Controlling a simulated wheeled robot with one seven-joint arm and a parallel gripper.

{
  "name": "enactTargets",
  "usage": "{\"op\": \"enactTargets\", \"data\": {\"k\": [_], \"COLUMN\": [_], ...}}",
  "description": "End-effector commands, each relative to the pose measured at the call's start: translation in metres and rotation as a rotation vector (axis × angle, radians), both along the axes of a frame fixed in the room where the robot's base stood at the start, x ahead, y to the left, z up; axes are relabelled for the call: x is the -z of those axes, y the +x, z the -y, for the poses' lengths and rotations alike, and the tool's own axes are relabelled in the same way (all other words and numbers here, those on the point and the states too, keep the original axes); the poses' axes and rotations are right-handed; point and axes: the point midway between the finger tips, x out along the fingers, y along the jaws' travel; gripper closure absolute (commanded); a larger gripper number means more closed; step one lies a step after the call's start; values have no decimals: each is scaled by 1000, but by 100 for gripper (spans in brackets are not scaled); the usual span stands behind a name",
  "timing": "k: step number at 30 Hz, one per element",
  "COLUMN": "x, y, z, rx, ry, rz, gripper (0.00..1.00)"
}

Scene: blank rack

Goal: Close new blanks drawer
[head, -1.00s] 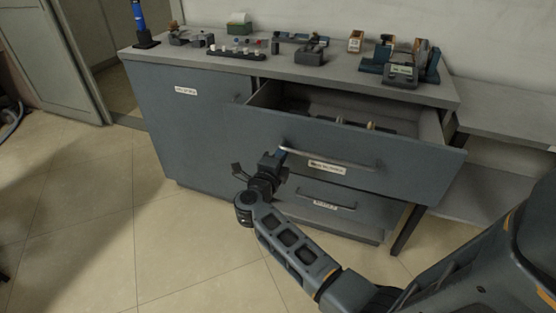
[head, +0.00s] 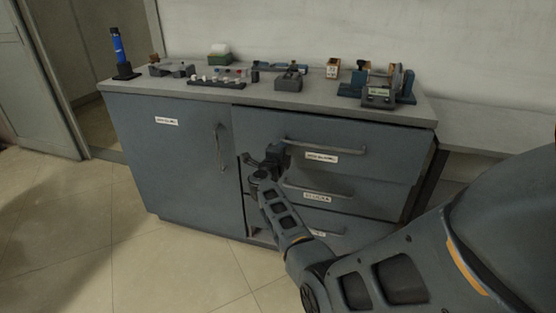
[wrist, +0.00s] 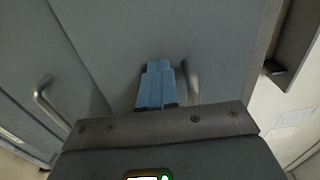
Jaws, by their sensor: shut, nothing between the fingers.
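The top drawer (head: 395,150) of the grey cabinet has a bar handle and a small white label too small to read surely. Its front sits at or close to the cabinet face, and no interior shows; I cannot tell if a slight gap remains. My gripper (head: 277,152) is at the left part of this drawer front, near the left end of its handle (head: 325,146). In the wrist view the blue fingers (wrist: 157,85) are together and empty, pointing at the grey front beside a handle (wrist: 191,82). Whether the fingertips touch the front is unclear.
A middle drawer (head: 375,193) and a lower drawer sit below, partly hidden by my arm. A cabinet door (head: 165,165) with an upright handle is on the left. The floor at left is clear.

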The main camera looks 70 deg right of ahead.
Motion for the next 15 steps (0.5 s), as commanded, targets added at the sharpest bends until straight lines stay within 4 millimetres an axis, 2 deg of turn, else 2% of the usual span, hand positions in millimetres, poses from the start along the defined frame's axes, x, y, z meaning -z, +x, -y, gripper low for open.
{"op": "enactTargets", "data": {"k": [6,15], "x": [1,0], "y": [2,3], "z": [25,37], "rx": [1,0], "ry": [0,0], "rz": [1,1], "gripper": [100,100]}}
